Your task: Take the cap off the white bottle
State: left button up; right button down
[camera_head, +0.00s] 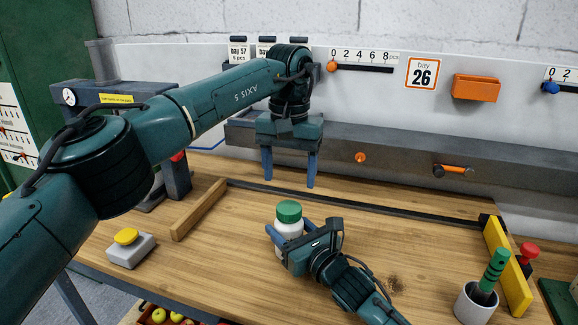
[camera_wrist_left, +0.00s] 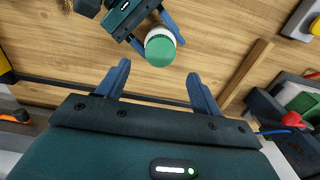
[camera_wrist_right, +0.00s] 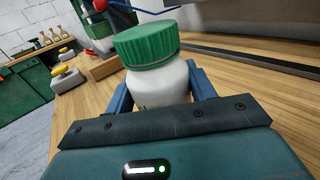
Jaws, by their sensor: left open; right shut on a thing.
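The white bottle (camera_head: 288,228) stands upright on the wooden table with its green cap (camera_head: 289,209) on top. My right gripper (camera_head: 277,236) is shut around the bottle's white body from the front right. In the right wrist view the bottle (camera_wrist_right: 157,87) sits between the two blue fingers, and the cap (camera_wrist_right: 147,46) is clear above them. My left gripper (camera_head: 289,182) is open and empty, pointing down above the table behind the bottle. In the left wrist view the cap (camera_wrist_left: 160,46) lies beyond the open fingers (camera_wrist_left: 160,85), apart from them.
A wooden strip (camera_head: 199,209) and a grey box with a yellow button (camera_head: 127,240) are left of the bottle. A cup with a green-handled tool (camera_head: 476,304) and a yellow bar (camera_head: 508,266) stand at right. A dark rail (camera_head: 350,200) crosses behind.

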aim_at(289, 207)
pick_arm(q)
notch_tip(289, 207, down, 7)
jog(key=shift+f, duration=0.15)
dwell(0.4)
